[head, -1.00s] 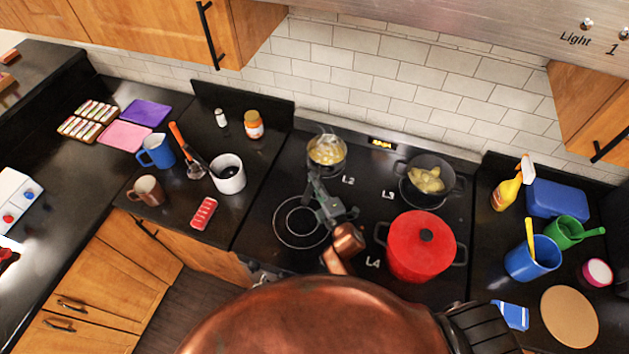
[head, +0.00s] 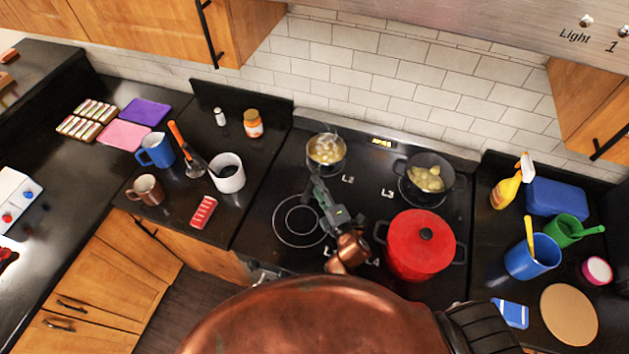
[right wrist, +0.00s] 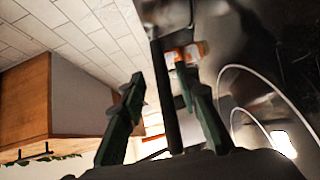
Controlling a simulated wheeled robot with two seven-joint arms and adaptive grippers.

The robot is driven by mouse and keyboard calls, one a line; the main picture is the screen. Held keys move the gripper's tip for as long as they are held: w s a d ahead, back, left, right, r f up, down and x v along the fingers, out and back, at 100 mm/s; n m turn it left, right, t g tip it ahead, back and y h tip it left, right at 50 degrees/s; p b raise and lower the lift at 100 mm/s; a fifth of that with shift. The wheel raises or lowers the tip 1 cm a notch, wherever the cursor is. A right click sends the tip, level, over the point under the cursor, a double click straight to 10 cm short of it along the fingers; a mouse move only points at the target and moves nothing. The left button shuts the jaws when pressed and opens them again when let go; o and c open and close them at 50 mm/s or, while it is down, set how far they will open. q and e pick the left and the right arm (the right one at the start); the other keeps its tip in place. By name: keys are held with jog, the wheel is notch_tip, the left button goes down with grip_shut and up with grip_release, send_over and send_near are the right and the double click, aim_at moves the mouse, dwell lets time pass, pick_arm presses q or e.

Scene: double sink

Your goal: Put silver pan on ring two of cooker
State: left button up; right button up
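The silver pan (head: 326,163), holding pale yellow pieces, sits at the back left of the cooker (head: 262,215), beside the L2 mark. My right gripper (head: 316,178) is just in front of it, over the pan's handle. In the right wrist view the dark handle (right wrist: 163,95) runs between the two fingers of my right gripper (right wrist: 160,88). The fingers stand apart, with gaps on both sides of the handle. The pan's body shows partly at the top of that view. My left gripper is not in view.
A dark pan (head: 446,188) of yellow pieces stands by L3. A red pot (head: 410,255) stands at the front right by L4. The front-left ring (head: 284,238) is bare. A white mug (head: 230,183) and orange-lidded jar (head: 253,124) stand left of the cooker.

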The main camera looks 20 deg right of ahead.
jog(key=s, duration=0.2)
jog(key=s+d, duration=0.1)
jog(key=s, duration=0.4)
jog(key=shift+s+d+r+b, duration=0.2)
jog(key=shift+s+b, duration=0.1)
jog(key=shift+s, duration=0.05)
jog(key=shift+s+r, duration=0.1)
jog(key=shift+s, duration=0.3)
